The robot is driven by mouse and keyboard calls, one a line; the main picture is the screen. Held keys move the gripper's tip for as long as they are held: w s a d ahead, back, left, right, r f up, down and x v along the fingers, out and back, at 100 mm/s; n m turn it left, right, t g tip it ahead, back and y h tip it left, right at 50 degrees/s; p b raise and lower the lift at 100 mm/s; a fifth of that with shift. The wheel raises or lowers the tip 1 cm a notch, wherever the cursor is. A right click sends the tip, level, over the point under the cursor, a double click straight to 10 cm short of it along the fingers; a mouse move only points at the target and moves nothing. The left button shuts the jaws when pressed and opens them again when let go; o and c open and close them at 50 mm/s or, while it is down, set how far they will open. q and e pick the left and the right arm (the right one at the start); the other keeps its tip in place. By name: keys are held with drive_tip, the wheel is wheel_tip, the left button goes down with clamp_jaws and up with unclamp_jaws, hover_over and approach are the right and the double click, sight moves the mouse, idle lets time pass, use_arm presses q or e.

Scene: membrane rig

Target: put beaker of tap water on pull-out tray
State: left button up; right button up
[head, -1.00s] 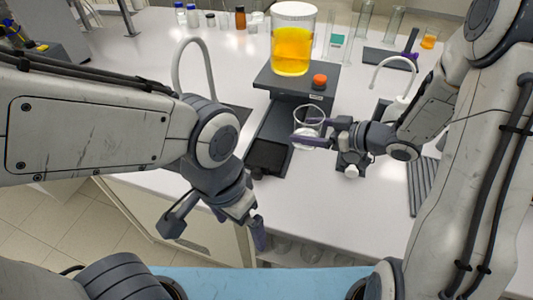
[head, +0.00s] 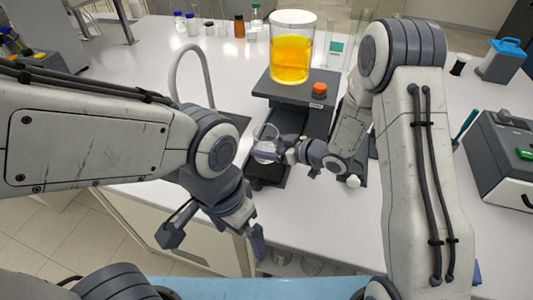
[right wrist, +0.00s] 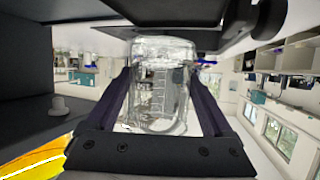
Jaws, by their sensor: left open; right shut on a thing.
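The clear glass beaker (head: 266,133) is held upright by my right gripper (head: 267,150), over the front part of the dark pull-out tray (head: 273,180). In the right wrist view, the beaker (right wrist: 158,90) sits between both fingers, and the picture is upside down. Its base is close to a dark surface; I cannot tell if it touches. The tray extends forward from under the raised dark platform (head: 268,86). My left gripper (head: 213,238) is open and empty, in front of the bench edge and below the tray.
A large vessel of yellow liquid (head: 291,60) and an orange cap (head: 319,89) stand on the platform. A curved tap (head: 190,55) rises left of the tray. Bottles line the back. A grey device (head: 502,160) stands at right.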

wheel_tip(320, 180, down, 4)
drive_tip(key=shift+r+p, duration=0.15)
drive_tip(key=shift+p, duration=0.3)
drive_tip(key=shift+f, duration=0.2)
drive_tip(key=shift+f, duration=0.15)
drive_tip(key=o, duration=1.2)
drive_tip(key=shift+c, duration=0.2)
